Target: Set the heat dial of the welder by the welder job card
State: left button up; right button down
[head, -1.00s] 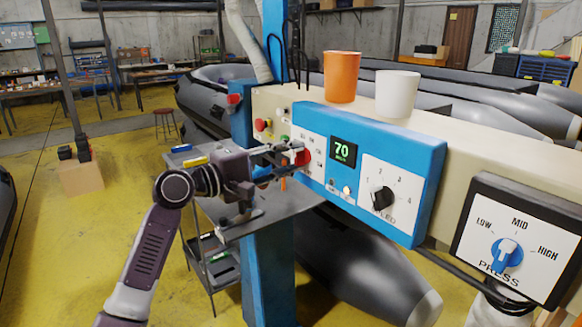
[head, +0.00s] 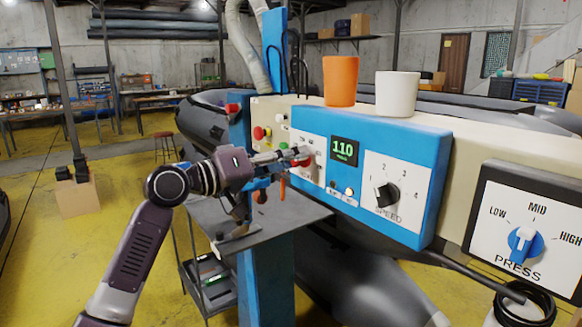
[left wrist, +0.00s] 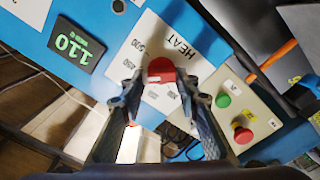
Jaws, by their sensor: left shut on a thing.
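The red heat dial (left wrist: 161,70) sits on the white HEAT panel (left wrist: 172,38) of the blue welder box (head: 425,150). My left gripper (left wrist: 161,84) is shut on the dial, with one finger on each side of it. In the head view the left gripper (head: 299,157) reaches the panel from the left and covers most of the dial. The green display (head: 344,151) reads 110; it also shows upside down in the left wrist view (left wrist: 75,45). The dial's exact pointing is hard to tell. I cannot make out a job card. My right gripper is not in view.
The black SPEED knob (head: 386,194) and blue PRESS knob (head: 524,243) are to the right. Red and green buttons (left wrist: 223,101) lie close beside the gripper. Orange (head: 340,81) and white (head: 397,93) cups stand on top. A grey table (head: 270,230) is below.

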pick_arm(q)
jog(key=shift+d+f+m+b, duration=0.15)
jog(key=shift+m+b, duration=0.3)
jog(key=shift+m, duration=0.65)
jog(key=o, duration=1.2)
jog(key=shift+c, duration=0.2)
jog(key=v, duration=1.2)
